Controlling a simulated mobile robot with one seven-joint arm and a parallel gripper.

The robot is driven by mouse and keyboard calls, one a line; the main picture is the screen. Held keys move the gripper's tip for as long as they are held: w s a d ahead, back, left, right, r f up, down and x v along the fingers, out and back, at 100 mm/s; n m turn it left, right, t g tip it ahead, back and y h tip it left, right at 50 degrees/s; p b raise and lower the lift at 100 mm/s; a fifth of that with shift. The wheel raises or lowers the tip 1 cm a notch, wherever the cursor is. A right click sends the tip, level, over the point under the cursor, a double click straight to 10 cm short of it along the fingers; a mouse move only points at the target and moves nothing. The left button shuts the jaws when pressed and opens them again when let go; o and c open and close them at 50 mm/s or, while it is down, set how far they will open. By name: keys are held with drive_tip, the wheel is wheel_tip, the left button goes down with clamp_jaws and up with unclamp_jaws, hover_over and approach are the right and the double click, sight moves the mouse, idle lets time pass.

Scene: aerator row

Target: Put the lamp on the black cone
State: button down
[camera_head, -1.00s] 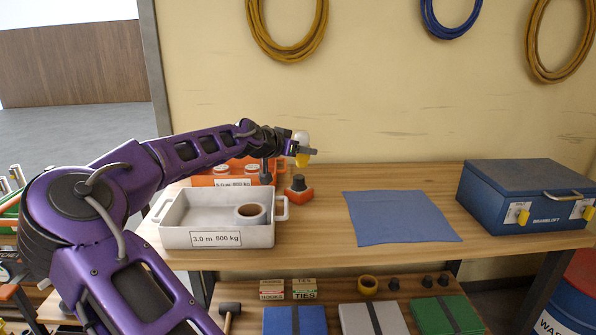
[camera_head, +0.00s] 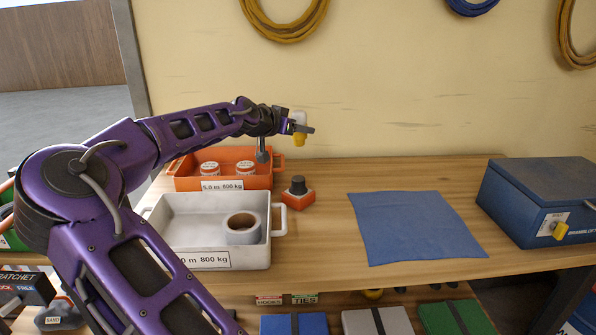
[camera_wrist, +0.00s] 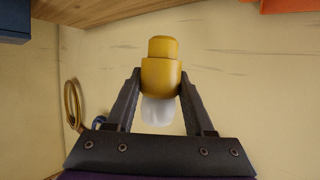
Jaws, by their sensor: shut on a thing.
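The lamp has a white bulb and a yellow base (camera_head: 299,139). My gripper (camera_head: 304,129) is shut on it and holds it in the air, yellow base down. In the wrist view the yellow base (camera_wrist: 161,75) and white bulb (camera_wrist: 158,112) show between the two fingers (camera_wrist: 160,88). The black cone (camera_head: 297,186) stands on an orange base on the wooden bench, below the lamp in the head view. There is a clear gap between lamp and cone. The cone does not show in the wrist view.
An orange tray (camera_head: 190,184) with two white-lidded jars and a white tray (camera_head: 190,236) with a tape roll stand left of the cone. A blue cloth (camera_head: 415,228) and a blue box (camera_head: 535,205) lie to the right. Bare bench surrounds the cone's right side.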

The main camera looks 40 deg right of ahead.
wheel_tip(320, 180, down, 10)
drive_tip(key=shift+b, duration=0.8)
drive_tip(key=shift+c, duration=1.4)
unclamp_jaws()
drive_tip(key=shift+r, duration=0.25)
drive_tip(key=shift+a, duration=0.4)
drive_tip(key=p+v, duration=0.1)
drive_tip(key=v, duration=1)
drive_tip(key=shift+s, duration=0.15)
drive_tip(key=shift+a, duration=0.1)
